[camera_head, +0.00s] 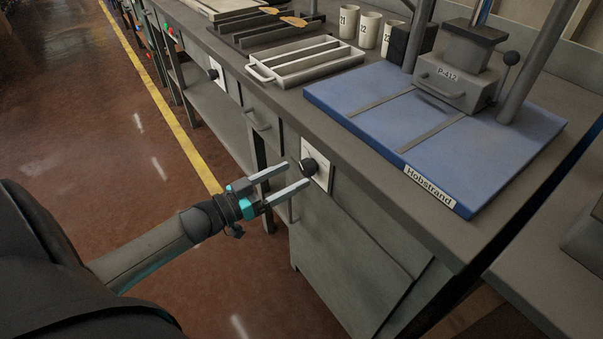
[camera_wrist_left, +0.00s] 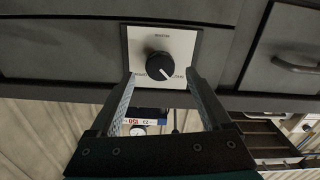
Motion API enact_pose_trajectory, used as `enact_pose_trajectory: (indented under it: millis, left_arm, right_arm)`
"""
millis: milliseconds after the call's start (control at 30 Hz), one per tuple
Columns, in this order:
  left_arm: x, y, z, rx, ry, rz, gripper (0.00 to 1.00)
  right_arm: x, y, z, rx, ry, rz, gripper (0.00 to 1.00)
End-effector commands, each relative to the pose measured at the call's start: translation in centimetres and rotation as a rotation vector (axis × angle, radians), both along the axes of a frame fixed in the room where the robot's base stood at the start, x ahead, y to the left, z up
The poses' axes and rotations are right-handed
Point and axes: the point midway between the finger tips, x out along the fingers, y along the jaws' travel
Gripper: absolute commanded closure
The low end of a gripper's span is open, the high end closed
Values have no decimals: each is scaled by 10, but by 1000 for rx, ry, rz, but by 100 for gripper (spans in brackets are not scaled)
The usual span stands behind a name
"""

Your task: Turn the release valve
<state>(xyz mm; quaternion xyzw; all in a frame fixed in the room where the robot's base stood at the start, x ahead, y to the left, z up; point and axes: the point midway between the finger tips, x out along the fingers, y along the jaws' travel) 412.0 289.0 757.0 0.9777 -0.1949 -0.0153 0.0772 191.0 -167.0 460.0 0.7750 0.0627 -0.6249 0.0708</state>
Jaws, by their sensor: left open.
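The release valve is a round black knob (camera_head: 309,167) on a white plate (camera_head: 317,176) on the front of the bench. My right gripper is not in view.
A blue press base (camera_head: 460,150) labelled Hobstrand carries a press block (camera_head: 455,85) marked P-412. A grey slotted tray (camera_head: 305,62) and numbered cups (camera_head: 349,20) stand behind on the bench. Another knob plate (camera_head: 215,72) and a drawer handle (camera_head: 257,122) are farther left. The floor aisle is clear.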

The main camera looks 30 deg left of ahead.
Motion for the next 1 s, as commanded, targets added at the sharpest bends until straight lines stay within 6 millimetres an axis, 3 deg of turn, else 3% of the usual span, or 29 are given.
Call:
enact_pose_trajectory:
  millis: [300, 733, 1000]
  left_arm:
    - [30, -12, -1, 0, -1, 0, 18]
    - [36, -14, 0, 0, 1, 1, 18]
    - [36, -15, 0, 0, 0, 1, 48]
  right_arm:
    - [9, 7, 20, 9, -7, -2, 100]
    - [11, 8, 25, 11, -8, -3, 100]
    - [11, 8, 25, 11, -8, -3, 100]
